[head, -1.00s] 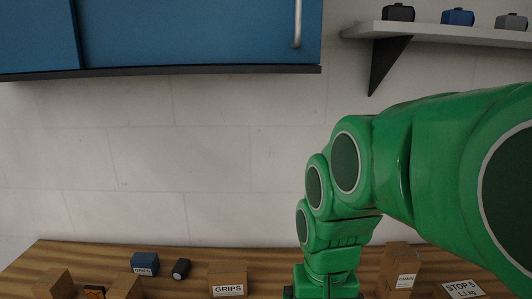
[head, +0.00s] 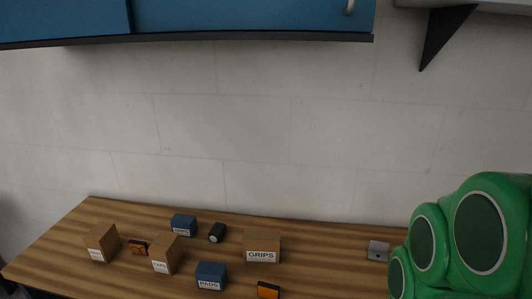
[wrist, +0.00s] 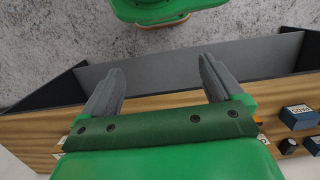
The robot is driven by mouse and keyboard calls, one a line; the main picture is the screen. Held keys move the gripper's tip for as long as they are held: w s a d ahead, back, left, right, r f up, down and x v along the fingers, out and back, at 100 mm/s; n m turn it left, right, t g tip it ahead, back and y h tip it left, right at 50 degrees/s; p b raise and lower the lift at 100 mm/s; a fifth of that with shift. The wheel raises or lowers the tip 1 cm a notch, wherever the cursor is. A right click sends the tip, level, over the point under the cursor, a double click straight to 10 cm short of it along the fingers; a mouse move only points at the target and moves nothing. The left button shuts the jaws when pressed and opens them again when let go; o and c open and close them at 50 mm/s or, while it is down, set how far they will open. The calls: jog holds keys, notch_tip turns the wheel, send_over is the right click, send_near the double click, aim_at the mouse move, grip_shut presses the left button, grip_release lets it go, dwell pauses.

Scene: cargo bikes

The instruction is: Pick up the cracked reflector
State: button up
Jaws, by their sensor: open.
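Two small orange reflectors in dark housings are on the wooden bench in the head view. One reflector (head: 138,247) lies at the left between two cardboard boxes, with dark lines across its orange face that look like cracks. The other reflector (head: 268,290) is near the front edge, and its face looks plain. My gripper (wrist: 160,66) is open and empty in the wrist view, with its two grey fingers apart. It is hidden in the head view, where only my green arm shows at the right.
Cardboard boxes (head: 104,243) and (head: 166,254) flank the left reflector closely. A blue box (head: 183,224), a dark cylinder (head: 217,232), a GRIPS box (head: 262,247) and a PADS box (head: 211,276) stand nearby. A blue cabinet (head: 250,16) hangs above. The bench right of GRIPS is mostly clear.

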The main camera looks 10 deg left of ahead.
jog(key=w+a+r+n+t, duration=0.1)
jog(key=w+a+r+t, duration=0.15)
jog(key=w, duration=0.65)
jog(key=w+a+r+n+t, duration=0.2)
jog(key=w+r, duration=0.1)
jog(key=w, duration=0.6)
jog(key=w+a+r+n+t, duration=0.1)
jog(key=w+a+r+t, duration=0.15)
jog(key=w, duration=0.65)
jog(key=w+a+f+n+t+h, duration=0.2)
jog(key=w+a+n+h, duration=0.2)
jog(key=w+a+n, duration=0.9)
jog(key=n+t+y, duration=0.4)
jog(key=n+t, duration=0.3)
jog(key=n, duration=1)
send_over(137, 247)
jog(key=w+d, duration=0.1)
jog(key=d, duration=0.1)
notch_tip(137, 247, down, 12)
jog(key=shift+r, duration=0.1)
jog(key=s+f, duration=0.2)
jog(key=s+a+f+n, duration=0.1)
jog(key=f, duration=0.2)
jog(key=s+a+f+n, duration=0.1)
jog(key=s+f, duration=0.1)
jog(key=shift+s+f+g, duration=0.3)
jog(key=shift+f, duration=0.35)
jog(key=shift+x, duration=3.75)
jog(key=shift+r, duration=0.1)
jog(key=c, duration=1)
